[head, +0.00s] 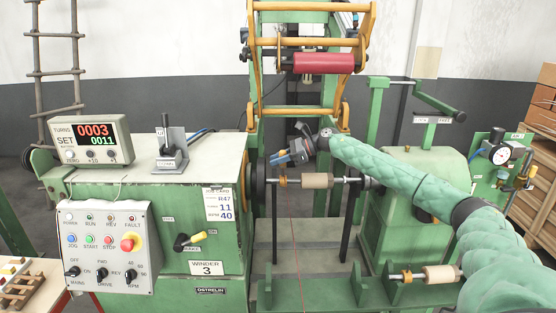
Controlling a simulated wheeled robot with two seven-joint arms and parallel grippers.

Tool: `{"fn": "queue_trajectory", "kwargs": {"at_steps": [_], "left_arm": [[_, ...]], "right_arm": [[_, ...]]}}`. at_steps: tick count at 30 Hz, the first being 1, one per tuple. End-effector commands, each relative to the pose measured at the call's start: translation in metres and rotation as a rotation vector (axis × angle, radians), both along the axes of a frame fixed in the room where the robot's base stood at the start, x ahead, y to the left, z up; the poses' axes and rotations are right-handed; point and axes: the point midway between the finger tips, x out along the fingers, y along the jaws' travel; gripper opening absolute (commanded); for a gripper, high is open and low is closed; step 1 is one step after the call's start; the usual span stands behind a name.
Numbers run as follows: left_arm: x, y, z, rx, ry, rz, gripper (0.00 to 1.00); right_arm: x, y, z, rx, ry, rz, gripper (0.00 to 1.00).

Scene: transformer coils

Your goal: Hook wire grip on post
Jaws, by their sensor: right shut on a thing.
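My right gripper (287,156) reaches in from the right, just above the winding shaft at the middle of the picture. It is shut on a small blue and yellow piece, seemingly the wire grip (275,159); the fingers hide part of it. A thin red wire (295,240) runs down from near the shaft to the bottom edge. A cardboard-coloured coil former (316,181) sits on the shaft, below and right of the gripper. I cannot tell for sure which part is the post; a black upright lever (166,125) stands on the winder's top. My left gripper is not in view.
The green winder cabinet (178,230) carries a turns counter (92,143) and a control box (106,247). An orange frame with a red roller (323,63) rises behind the shaft. A crank stand (379,110) and a gauge (500,154) stand right.

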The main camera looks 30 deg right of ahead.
Motion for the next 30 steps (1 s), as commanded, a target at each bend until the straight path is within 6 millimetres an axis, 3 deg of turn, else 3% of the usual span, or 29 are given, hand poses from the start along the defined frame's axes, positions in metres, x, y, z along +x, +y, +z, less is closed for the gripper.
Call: {"fn": "queue_trajectory", "kwargs": {"at_steps": [30], "left_arm": [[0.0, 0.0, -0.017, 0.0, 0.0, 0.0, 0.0]], "right_arm": [[0.0, 0.0, -0.018, 0.0, 0.0, 0.0, 0.0]]}}
